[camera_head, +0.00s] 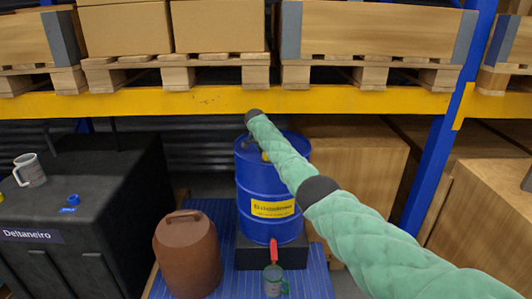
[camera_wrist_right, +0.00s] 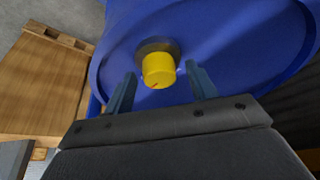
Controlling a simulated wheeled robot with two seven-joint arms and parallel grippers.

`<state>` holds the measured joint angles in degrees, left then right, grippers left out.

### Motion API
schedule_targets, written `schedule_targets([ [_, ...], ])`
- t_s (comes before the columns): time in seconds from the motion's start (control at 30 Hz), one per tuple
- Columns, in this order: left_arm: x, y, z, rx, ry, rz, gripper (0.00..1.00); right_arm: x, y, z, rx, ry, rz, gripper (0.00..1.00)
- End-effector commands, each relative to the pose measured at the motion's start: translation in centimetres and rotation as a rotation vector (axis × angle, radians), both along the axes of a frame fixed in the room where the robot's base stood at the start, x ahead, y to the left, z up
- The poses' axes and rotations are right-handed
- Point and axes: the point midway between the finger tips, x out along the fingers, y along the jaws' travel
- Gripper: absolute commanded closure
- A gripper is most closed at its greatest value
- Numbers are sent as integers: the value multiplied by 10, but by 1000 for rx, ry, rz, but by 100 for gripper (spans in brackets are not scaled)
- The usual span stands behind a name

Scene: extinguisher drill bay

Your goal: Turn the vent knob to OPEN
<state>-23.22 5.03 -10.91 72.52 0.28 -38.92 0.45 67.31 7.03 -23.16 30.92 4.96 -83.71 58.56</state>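The yellow vent knob (camera_wrist_right: 158,69) sits on top of the blue drum (camera_head: 258,190). In the right wrist view it has a small red mark on its face, near the lower edge. My right gripper (camera_wrist_right: 160,71) is open, with one finger on either side of the knob and a visible gap at each side. In the head view my right arm in its green sleeve crosses in front of the drum top, and only a sliver of yellow shows beside it. No OPEN lettering is legible. My left gripper is not in view.
A red tap (camera_head: 273,250) is low on the drum above a grey-green mug (camera_head: 273,281). A brown jug (camera_head: 187,252) stands left of it. A yellow shelf beam (camera_head: 150,102) runs behind and above. A black cabinet (camera_head: 60,215) at left bears another mug (camera_head: 31,170).

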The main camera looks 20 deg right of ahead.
Motion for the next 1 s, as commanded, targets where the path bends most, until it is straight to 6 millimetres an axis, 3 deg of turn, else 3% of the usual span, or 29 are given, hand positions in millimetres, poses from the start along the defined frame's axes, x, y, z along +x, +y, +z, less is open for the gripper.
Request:
schedule_targets([
  [0.37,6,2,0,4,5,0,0,-2,4,9,0,-2,2,43],
  [0.7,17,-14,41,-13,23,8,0,-13,19,53,0,-3,1,43],
  [1.0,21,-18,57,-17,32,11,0,-18,24,71,1,1,0,43],
])
